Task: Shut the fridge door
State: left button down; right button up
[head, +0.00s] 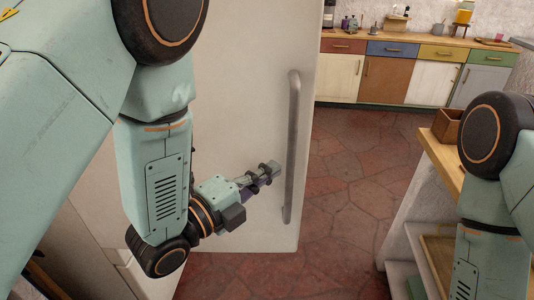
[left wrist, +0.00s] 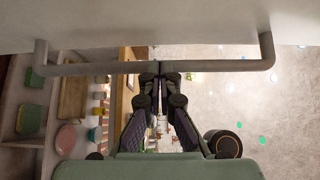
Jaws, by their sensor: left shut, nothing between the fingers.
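The pale fridge door (head: 240,95) fills the middle of the head view, with its handle side facing my left arm. A long grey handle (head: 292,145) runs upright near its right edge. My left gripper (head: 274,170) is shut and empty, pointing at the lower half of the handle. In the left wrist view, the handle (left wrist: 90,68) crosses the picture, and the shut fingertips (left wrist: 160,78) reach up to it. I cannot tell whether they touch it. How far the door stands open is unclear. My right arm shows at the right, but its gripper is out of view.
Red stone floor (head: 345,180) lies open to the right of the door. Coloured cabinets (head: 387,80) under a wooden counter line the back wall. A wooden-topped shelf unit (head: 437,150) with a brown box (head: 447,126) stands at the right, near my right arm.

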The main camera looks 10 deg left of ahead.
aim_at(278, 149)
pick_arm(q)
jog(key=w, duration=0.4)
jog(key=shift+w+a+f, duration=0.15)
jog(key=shift+a+f, duration=0.05)
jog(key=shift+a, duration=0.05)
jog(key=shift+w+r, duration=0.1)
jog(key=shift+r, duration=0.05)
jog(key=shift+d, duration=0.1)
jog(key=shift+w, duration=0.3)
jog(key=shift+w+a, duration=0.1)
jog(key=shift+a, duration=0.1)
